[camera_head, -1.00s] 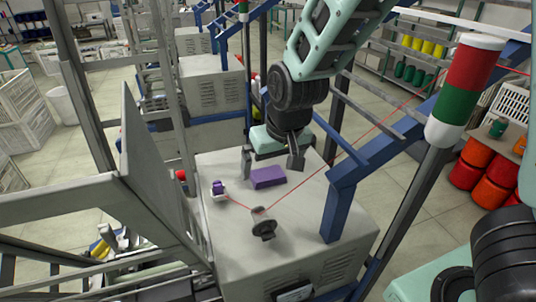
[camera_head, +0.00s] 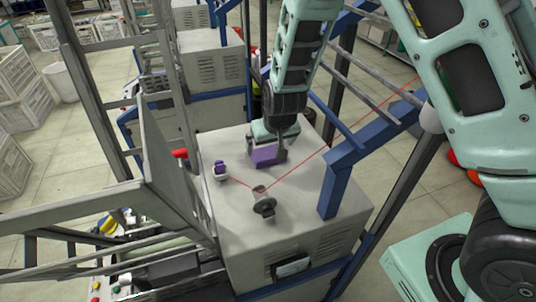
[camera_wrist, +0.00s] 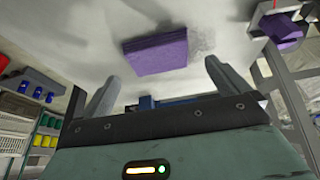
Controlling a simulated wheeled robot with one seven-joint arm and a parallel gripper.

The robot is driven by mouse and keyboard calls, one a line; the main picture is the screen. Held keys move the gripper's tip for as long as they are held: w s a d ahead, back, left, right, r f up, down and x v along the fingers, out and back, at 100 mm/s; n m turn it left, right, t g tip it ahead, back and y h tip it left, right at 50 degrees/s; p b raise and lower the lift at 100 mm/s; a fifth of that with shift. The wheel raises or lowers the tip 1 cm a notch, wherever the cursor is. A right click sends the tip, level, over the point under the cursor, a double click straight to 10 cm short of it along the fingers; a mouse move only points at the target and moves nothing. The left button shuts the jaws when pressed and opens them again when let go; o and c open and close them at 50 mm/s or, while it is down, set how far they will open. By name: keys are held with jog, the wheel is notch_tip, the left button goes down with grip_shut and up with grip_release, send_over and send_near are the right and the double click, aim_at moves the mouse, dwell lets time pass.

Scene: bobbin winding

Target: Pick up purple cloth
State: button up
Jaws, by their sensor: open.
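The purple cloth (camera_head: 266,157) is a flat, folded block lying on the pale top of the winding machine (camera_head: 300,195). It also shows in the wrist view (camera_wrist: 157,53), ahead of my fingers and between their lines. My gripper (camera_head: 266,145) is right over the cloth in the head view, and hides part of it. In the wrist view my gripper (camera_wrist: 155,85) has its two grey fingers wide apart with nothing between them. I cannot tell whether a finger touches the cloth.
A small purple item in a holder (camera_head: 220,169) sits left of the cloth, and a dark spool (camera_head: 264,203) is in front of it. A red thread (camera_head: 330,146) runs up right from a guide near the spool. A blue frame (camera_head: 340,180) stands at the right.

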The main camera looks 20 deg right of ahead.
aim_at(268, 153)
jog(key=shift+p+x, duration=1.25)
jog(key=shift+x, duration=1.45)
jog(key=shift+w+d, duration=0.1)
jog(key=shift+w, duration=0.1)
jog(key=c, duration=0.7)
